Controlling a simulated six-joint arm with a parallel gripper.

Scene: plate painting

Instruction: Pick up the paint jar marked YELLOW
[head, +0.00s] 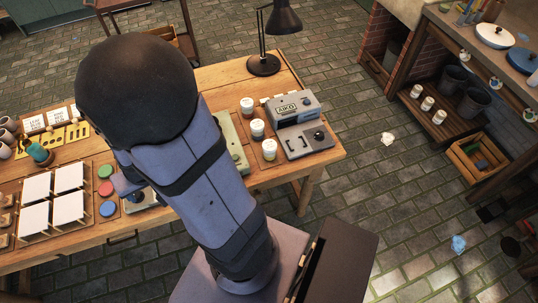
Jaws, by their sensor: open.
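No jar with a readable YELLOW marking shows. Three white-topped pots (257,128) stand farther right with labels too small to read; the nearest looks yellowish lower down. My arm crosses the middle of the view and hides part of the table. A bluish part of my arm shows beside the round jars. My gripper's fingers are not visible.
A grey machine (305,138) stands right of the pots, with a black lamp (264,64) behind. White plates (68,208) lie in a wooden rack at the left. A teal item (38,152) and cups stand behind it. Shelves (435,115) are at the right.

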